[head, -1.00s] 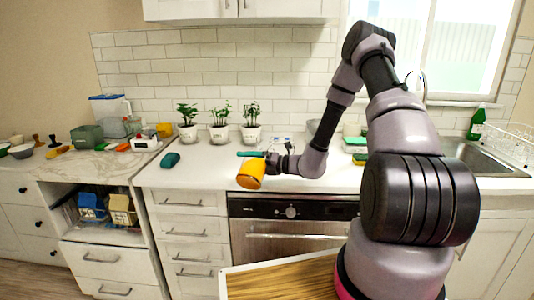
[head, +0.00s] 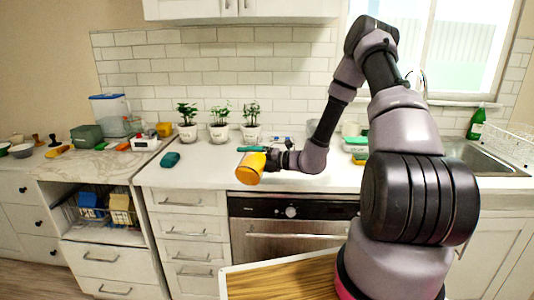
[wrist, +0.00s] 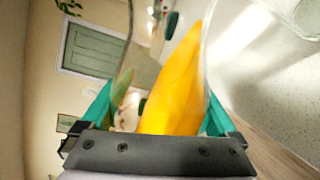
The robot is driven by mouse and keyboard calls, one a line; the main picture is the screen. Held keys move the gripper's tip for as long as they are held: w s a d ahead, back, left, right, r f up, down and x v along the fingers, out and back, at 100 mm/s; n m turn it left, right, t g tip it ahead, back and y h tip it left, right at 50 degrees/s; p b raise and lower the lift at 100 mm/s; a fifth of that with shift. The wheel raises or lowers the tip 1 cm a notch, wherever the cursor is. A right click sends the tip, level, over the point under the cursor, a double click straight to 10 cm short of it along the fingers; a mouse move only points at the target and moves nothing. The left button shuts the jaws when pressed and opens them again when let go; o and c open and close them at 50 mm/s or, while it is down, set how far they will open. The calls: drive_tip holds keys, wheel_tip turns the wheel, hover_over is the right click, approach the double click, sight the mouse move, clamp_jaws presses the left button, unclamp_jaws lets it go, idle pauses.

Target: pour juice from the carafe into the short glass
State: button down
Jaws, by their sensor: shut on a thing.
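The carafe (head: 249,169) holds orange juice and is tilted, above the front edge of the white counter. My gripper (head: 262,154) is shut on it, with a teal finger showing beside it. In the wrist view the clear carafe fills the middle between my two teal fingers (wrist: 158,108), and the orange juice (wrist: 176,95) lies slanted along one side of it. I cannot make out the short glass in the head view; the carafe and my arm may hide it. A clear glass-like edge (wrist: 302,14) shows at the wrist view's top right, too cropped to name.
Several potted plants stand along the back wall, one of them a white pot (head: 219,133). A dark teal object (head: 170,159) lies left on the counter (head: 200,172). A green bottle (head: 477,122) stands by the sink at right. Counter left of the carafe is mostly clear.

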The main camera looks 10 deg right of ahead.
drive_tip(key=shift+w+d+r+m, duration=0.1)
drive_tip(key=shift+w+r+m, duration=0.15)
drive_tip(key=shift+r+m, duration=0.25)
idle(2.2)
